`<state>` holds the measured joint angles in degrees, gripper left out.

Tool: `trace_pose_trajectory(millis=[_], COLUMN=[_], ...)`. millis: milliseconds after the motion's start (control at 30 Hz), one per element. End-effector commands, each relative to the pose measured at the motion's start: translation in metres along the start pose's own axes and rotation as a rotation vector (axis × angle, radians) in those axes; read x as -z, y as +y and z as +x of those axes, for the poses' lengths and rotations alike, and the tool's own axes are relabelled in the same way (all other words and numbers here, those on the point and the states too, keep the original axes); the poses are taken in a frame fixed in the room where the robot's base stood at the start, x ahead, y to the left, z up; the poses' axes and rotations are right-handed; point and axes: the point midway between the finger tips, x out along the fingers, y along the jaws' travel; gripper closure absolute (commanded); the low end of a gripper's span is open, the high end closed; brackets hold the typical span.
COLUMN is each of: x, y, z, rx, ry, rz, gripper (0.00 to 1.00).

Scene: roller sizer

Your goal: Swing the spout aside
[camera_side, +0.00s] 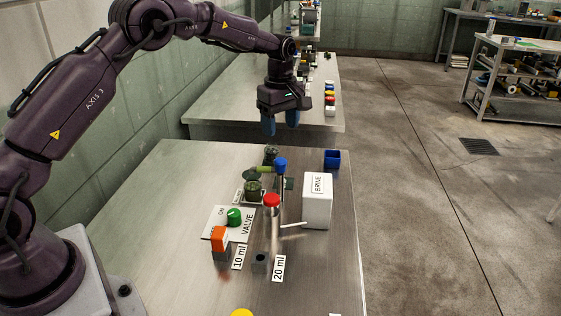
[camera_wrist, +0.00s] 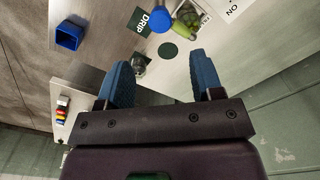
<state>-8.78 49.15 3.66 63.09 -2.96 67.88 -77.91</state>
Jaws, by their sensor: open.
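A post with a blue knob (camera_side: 281,163) stands near the back middle of the table. An olive-green arm (camera_side: 258,171) runs left from beside it; this looks like the spout, but I cannot tell for sure. In the wrist view the blue knob (camera_wrist: 160,20) and a green part (camera_wrist: 185,27) lie beyond the fingertips, by a label reading DRIP (camera_wrist: 140,20). My gripper (camera_side: 280,122) is open and empty, pointing down above and behind the blue knob, apart from it. Its blue fingers (camera_wrist: 162,75) also show in the wrist view.
A white BRINE box (camera_side: 317,200) and a blue cup (camera_side: 332,159) stand on the right. A red-capped post (camera_side: 272,203) with a thin pale rod stands in front. The valve panel's green knob (camera_side: 234,216), an orange block (camera_side: 219,238) and a grey block (camera_side: 260,261) are nearer.

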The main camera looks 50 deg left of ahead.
Motion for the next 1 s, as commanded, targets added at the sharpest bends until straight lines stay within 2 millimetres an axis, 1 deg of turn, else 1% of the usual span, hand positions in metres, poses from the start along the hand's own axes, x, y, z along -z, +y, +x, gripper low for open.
trace_pose_trajectory(millis=[33, 100, 300, 400, 500, 700, 933, 967, 1000], x=[0.000, 0.000, 0.000, 0.000, 0.000, 0.000, 0.000, 0.000, 0.000], y=[-0.001, -0.001, -0.001, -0.001, -0.001, 0.000, 0.000, 0.000, 0.000], z=[0.011, 0.027, 0.068, 0.085, 0.097, 0.107, 0.108, 0.108, 0.108], rx=[0.005, 0.006, 0.005, 0.003, 0.002, 0.000, -0.001, -0.001, -0.001], ry=[-0.001, -0.001, -0.002, -0.001, -0.001, -0.001, 0.000, 0.000, 0.000], rz=[0.000, 0.001, 0.001, 0.002, 0.003, 0.003, 0.003, 0.003, 0.003], gripper=[0.40, 0.40, 0.40, 0.40, 0.40, 0.40, 0.40, 0.42, 0.51])
